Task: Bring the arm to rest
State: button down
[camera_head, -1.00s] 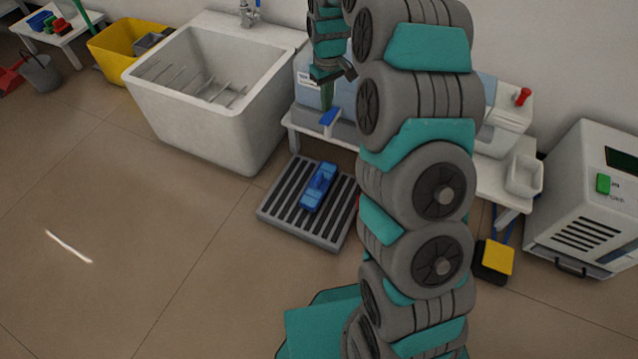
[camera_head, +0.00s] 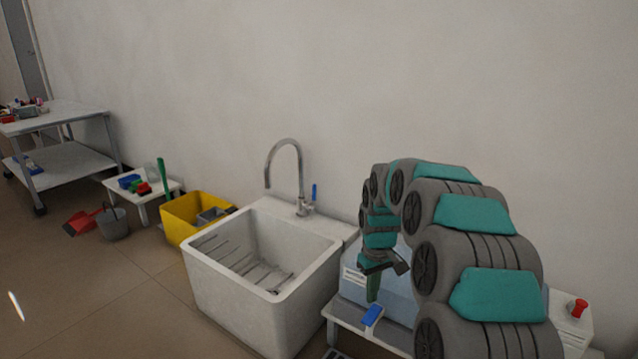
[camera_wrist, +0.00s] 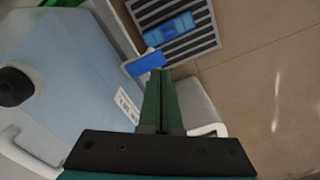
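My arm arches in front of the pale blue container (camera_head: 398,279), with my gripper (camera_head: 373,288) pointing down. In the wrist view, the two green fingers of my gripper (camera_wrist: 160,80) lie together, shut, with nothing visible between them. Their tips appear just by a blue flap (camera_wrist: 145,64) at the edge of a white low table. The flap also shows below the gripper in the head view (camera_head: 371,315); I cannot tell whether they touch.
A white sink (camera_head: 262,310) with a tap stands left of the arm. A yellow tub (camera_head: 182,221) and a grey bucket (camera_head: 114,224) are farther left. In the wrist view, a blue object (camera_wrist: 168,30) lies on a striped floor grate (camera_wrist: 205,38). A red knob (camera_head: 579,308) is at right.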

jog(key=s+r+p, duration=0.2)
jog(key=s+r, duration=0.6)
jog(key=s, duration=0.3)
jog(key=s+r+m+p, duration=0.2)
jog(key=s+r, duration=0.1)
jog(key=s, duration=1.2)
jog(key=s+r+m+g+p, duration=0.1)
jog(key=s+r+m+p, duration=0.1)
jog(key=s, duration=1.4)
jog(key=shift+d+r+m+g, duration=0.15)
jog(key=shift+r+m+g, duration=0.15)
jog(key=shift+r, duration=0.35)
